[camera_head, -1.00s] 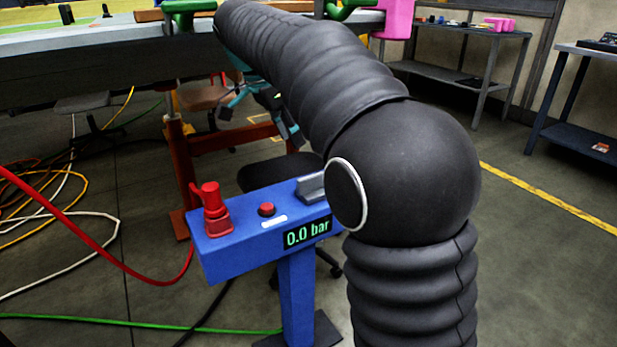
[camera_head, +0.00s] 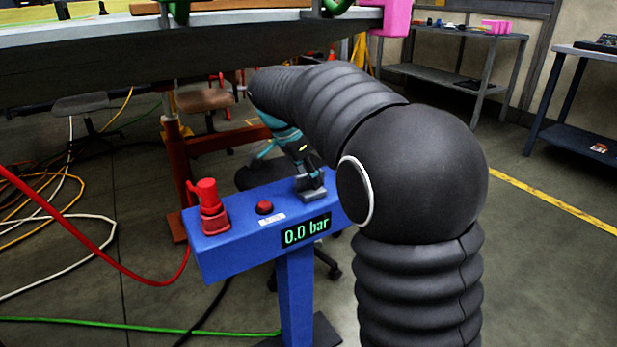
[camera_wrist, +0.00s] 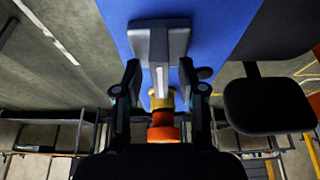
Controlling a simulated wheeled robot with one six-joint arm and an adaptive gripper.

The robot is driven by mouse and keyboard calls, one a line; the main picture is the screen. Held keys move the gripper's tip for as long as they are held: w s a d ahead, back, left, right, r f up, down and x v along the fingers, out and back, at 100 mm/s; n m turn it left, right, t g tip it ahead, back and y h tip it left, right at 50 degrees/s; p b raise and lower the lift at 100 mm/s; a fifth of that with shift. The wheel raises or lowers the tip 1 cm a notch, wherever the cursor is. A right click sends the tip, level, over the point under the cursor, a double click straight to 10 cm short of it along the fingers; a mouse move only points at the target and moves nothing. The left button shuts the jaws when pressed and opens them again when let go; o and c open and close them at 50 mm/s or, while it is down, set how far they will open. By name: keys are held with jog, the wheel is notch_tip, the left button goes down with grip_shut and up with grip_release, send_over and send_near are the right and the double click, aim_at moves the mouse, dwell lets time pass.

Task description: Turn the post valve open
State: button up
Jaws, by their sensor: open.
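The blue post (camera_head: 255,225) carries a display reading 0.0 bar (camera_head: 305,231). A grey lever-like part (camera_head: 312,194) sits at the right of its top. My gripper (camera_head: 310,180) is down at this grey part, pointing downward. In the wrist view my gripper (camera_wrist: 160,72) is open, with one finger on each side of the grey part's narrow stem (camera_wrist: 158,75). Its wide grey end (camera_wrist: 158,40) lies beyond the fingertips. A brass piece (camera_wrist: 162,99) and an orange piece (camera_wrist: 163,128) show between the fingers. Finger contact cannot be told.
A red fitting (camera_head: 209,206) with a red hose and a red button (camera_head: 264,207) are left on the post top. The wing table (camera_head: 120,70) overhangs behind. A black chair (camera_wrist: 268,104) is beside the post. Hoses lie on the floor at left.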

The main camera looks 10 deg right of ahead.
jog(key=shift+d+f, duration=0.1)
jog(key=shift+f, duration=0.05)
jog(key=shift+c, duration=0.3)
grip_shut()
jog(key=n+t+b, duration=0.1)
jog(key=n, duration=0.2)
jog(key=shift+n+y, duration=0.4)
jog(key=n+t+y, duration=0.1)
jog(key=n, duration=0.3)
jog(key=shift+n, duration=0.3)
jog(key=n+t+y+p, duration=0.1)
jog(key=n+y, duration=0.1)
jog(key=n, duration=0.3)
jog(key=shift+n+y+p, duration=0.55)
jog(key=shift+n+y, duration=0.45)
jog(key=shift+n, duration=1.3)
